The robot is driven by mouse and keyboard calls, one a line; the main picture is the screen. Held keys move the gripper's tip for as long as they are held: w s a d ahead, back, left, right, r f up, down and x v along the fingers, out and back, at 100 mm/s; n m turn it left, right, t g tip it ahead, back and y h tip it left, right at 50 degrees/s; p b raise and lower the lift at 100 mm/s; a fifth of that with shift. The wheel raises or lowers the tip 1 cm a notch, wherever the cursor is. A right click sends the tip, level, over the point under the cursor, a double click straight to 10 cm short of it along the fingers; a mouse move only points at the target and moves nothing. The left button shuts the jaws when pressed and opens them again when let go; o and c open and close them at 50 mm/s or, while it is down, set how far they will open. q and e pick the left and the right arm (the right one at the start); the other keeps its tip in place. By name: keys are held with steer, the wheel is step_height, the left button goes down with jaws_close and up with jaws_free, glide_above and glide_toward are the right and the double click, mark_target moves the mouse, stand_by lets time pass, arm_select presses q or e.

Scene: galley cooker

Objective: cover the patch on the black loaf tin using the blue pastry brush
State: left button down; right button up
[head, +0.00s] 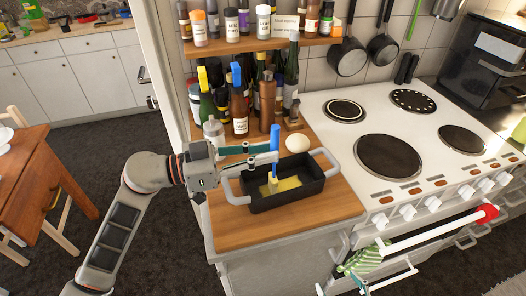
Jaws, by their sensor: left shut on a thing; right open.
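The black loaf tin (300,193) sits on the wooden counter left of the cooker, with a pale grey handle at each end. A yellow patch (290,184) shows on its inside floor. The blue pastry brush (275,138) stands nearly upright, its pale yellow head (272,184) down inside the tin at the patch's left part. Whether the bristles touch the floor is hard to tell. My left gripper (276,153) is shut on the brush handle above the tin.
A white egg-shaped thing (298,144) lies behind the tin. Several bottles, including a brown one (239,111), crowd the back of the counter under a spice shelf (262,46). The cooker (340,140) is right. A green striped towel (362,260) hangs on its front rail.

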arm_select(q)
steer(key=shift+f, duration=0.2)
steer(key=shift+r+p, duration=0.2)
steer(key=shift+p, duration=0.7)
stand_by(2.1)
steer(key=shift+r, duration=0.15)
step_height(320, 180, up, 7)
stand_by(0.7)
steer(key=shift+s+f, duration=0.1)
steer(key=shift+f, duration=0.1)
